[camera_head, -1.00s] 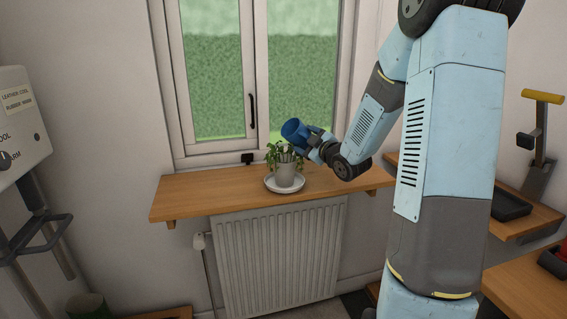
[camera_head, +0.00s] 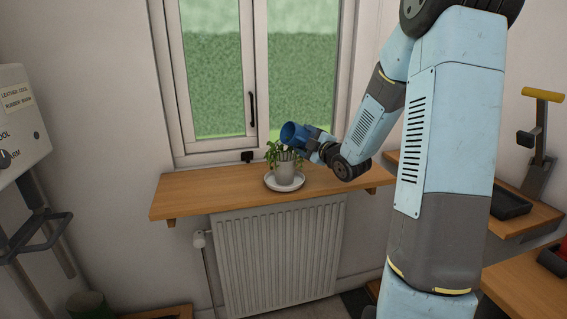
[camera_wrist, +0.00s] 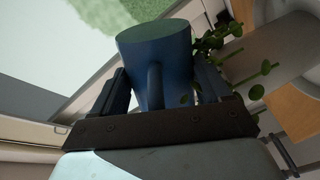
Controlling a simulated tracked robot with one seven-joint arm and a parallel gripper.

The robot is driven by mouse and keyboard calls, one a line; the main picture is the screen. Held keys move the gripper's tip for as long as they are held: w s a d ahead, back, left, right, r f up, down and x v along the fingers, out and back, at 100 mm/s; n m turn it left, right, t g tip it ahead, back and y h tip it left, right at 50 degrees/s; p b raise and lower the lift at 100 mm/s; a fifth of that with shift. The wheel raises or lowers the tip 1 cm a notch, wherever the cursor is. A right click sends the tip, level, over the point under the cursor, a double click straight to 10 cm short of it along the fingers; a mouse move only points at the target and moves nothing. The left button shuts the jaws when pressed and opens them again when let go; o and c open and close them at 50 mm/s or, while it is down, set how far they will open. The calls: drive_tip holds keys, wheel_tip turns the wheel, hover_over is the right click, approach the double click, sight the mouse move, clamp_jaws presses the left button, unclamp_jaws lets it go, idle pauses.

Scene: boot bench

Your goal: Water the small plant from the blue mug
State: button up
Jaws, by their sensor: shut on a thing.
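The blue mug (camera_head: 294,133) is held in my gripper (camera_head: 312,143) above the small plant (camera_head: 275,152). The mug is tilted well over on its side, its mouth facing left over the plant. The plant has green leaves and stands in a pale pot (camera_head: 285,171) on a white saucer (camera_head: 285,181) on the window shelf. In the wrist view the blue mug (camera_wrist: 157,62) sits between the two dark fingers of my gripper (camera_wrist: 160,95), handle toward the camera. The plant's leaves (camera_wrist: 225,40) show beside it. I cannot see any water.
The wooden shelf (camera_head: 190,195) runs under the window (camera_head: 215,80), with a radiator (camera_head: 280,262) below. The shelf is bare left of the saucer. A wall unit (camera_head: 22,125) is at the left; a black tray (camera_head: 511,203) lies on a bench at the right.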

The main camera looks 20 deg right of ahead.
drive_tip(key=shift+r+n, duration=0.2)
drive_tip(key=shift+n, duration=0.1)
drive_tip(key=shift+d+p, duration=0.25)
drive_tip(key=shift+p, duration=0.2)
idle(0.6)
drive_tip(key=shift+a+r, duration=0.1)
drive_tip(key=shift+a, duration=0.15)
drive_tip(key=shift+r+n+p, duration=0.1)
drive_tip(key=shift+n+p, duration=0.3)
idle(0.4)
drive_tip(key=shift+d+f+m, duration=0.1)
drive_tip(key=shift+f+m, duration=0.3)
drive_tip(key=shift+m, duration=0.2)
drive_tip(key=shift+w+r+m, duration=0.1)
drive_tip(key=shift+m, duration=0.4)
drive_tip(key=shift+r+m, duration=0.35)
drive_tip(key=shift+m, duration=0.85)
drive_tip(key=shift+f+m+b, duration=0.35)
drive_tip(key=shift+f+m, duration=0.15)
drive_tip(key=shift+m, duration=0.4)
